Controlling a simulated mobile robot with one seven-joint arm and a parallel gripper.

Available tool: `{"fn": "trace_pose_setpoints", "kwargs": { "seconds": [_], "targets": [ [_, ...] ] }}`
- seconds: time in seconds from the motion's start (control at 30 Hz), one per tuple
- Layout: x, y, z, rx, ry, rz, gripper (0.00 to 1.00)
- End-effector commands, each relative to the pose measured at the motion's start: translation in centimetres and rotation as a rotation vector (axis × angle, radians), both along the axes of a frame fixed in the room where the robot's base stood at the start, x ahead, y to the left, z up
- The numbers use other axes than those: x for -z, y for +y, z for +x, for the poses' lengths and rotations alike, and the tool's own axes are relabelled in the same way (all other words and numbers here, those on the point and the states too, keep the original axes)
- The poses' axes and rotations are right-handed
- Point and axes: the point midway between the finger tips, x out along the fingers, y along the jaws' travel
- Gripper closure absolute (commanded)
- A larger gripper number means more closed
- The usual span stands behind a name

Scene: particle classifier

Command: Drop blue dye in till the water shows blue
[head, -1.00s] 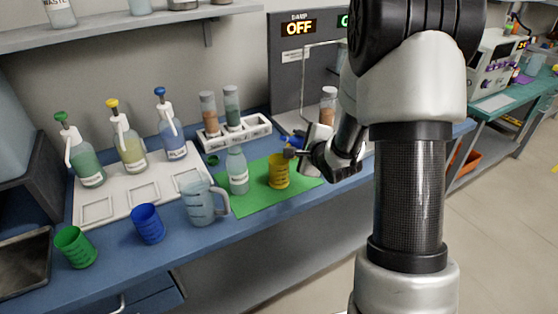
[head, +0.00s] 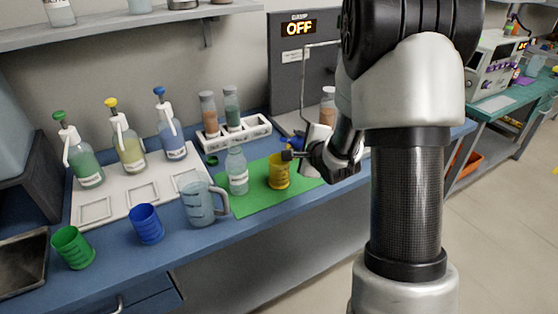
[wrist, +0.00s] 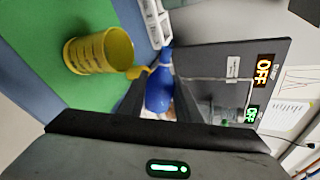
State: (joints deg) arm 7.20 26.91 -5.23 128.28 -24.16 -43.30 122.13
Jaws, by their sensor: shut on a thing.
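My gripper (head: 289,155) is shut on a small blue bottle (wrist: 158,92), which lies between the fingers in the wrist view. In the head view the bottle is mostly hidden behind the gripper. A yellow cup (head: 278,175) stands on the green mat (head: 250,204), just left of the gripper; it also shows in the wrist view (wrist: 98,52). The cup's contents cannot be seen. A clear jug (head: 198,208) with pale bluish-grey liquid stands at the mat's left edge. A labelled pale bottle (head: 237,172) stands between jug and cup.
Pump bottles in green (head: 84,165), yellow (head: 130,152) and blue (head: 172,140) stand on a white tray (head: 120,208). A blue cup (head: 146,224) and a green cup (head: 73,248) stand near the front edge. A white rack (head: 245,131) and a grey panel reading OFF (head: 283,60) stand behind.

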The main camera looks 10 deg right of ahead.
Motion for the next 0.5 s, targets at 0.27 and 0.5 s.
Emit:
{"fn": "trace_pose_setpoints", "kwargs": {
  "seconds": [0.27,0.5],
  "targets": [
    [0.1,0.04,0.01,0.0,-0.002,-0.016,0.93],
    [0.15,-0.05,0.0,0.001,-0.004,-0.031,0.93]
  ]
}}
